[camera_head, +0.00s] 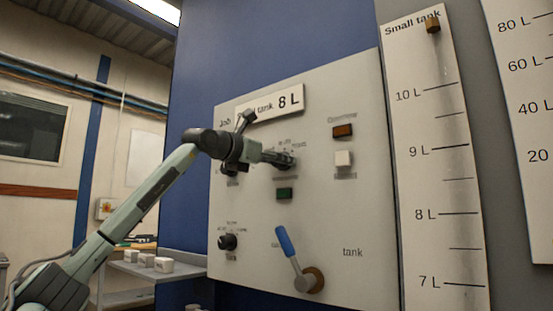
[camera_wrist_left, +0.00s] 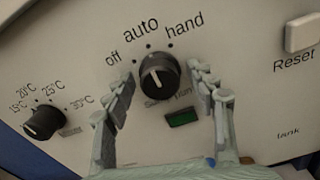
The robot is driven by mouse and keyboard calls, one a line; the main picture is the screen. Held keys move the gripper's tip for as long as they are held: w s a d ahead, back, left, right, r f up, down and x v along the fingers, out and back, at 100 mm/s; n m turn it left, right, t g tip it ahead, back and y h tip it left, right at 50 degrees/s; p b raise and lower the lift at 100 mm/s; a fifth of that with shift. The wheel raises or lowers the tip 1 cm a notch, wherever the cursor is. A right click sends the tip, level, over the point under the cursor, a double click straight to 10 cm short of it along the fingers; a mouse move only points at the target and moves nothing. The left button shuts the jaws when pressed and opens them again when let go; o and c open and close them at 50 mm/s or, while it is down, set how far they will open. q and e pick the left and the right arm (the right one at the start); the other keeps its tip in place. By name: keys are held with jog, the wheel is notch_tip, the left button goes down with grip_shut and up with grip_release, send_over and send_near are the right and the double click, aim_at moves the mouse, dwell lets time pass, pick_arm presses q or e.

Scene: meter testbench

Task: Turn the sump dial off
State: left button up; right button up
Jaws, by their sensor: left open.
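The sump dial (camera_wrist_left: 160,76) is a round black knob with a white mark, centred in the left wrist view. Above it are the words off, auto and hand with dots; the mark points up, roughly toward auto. The label below it is partly unreadable. My left gripper (camera_wrist_left: 163,75) is open, one finger on each side of the dial, with gaps visible between the fingers and knob. In the head view my left gripper (camera_head: 283,160) is at the panel and largely hides the dial.
The grey panel (camera_head: 350,205) also carries a temperature dial (camera_wrist_left: 43,122), a green indicator (camera_wrist_left: 183,118), a white Reset button (camera_wrist_left: 302,32), a brown button (camera_head: 343,131) and a blue-handled lever (camera_head: 286,242). A Small tank scale (camera_head: 430,170) stands at right.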

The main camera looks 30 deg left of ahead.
pick_arm(q)
jog(key=c, duration=1.2)
jog(key=shift+o, duration=0.2)
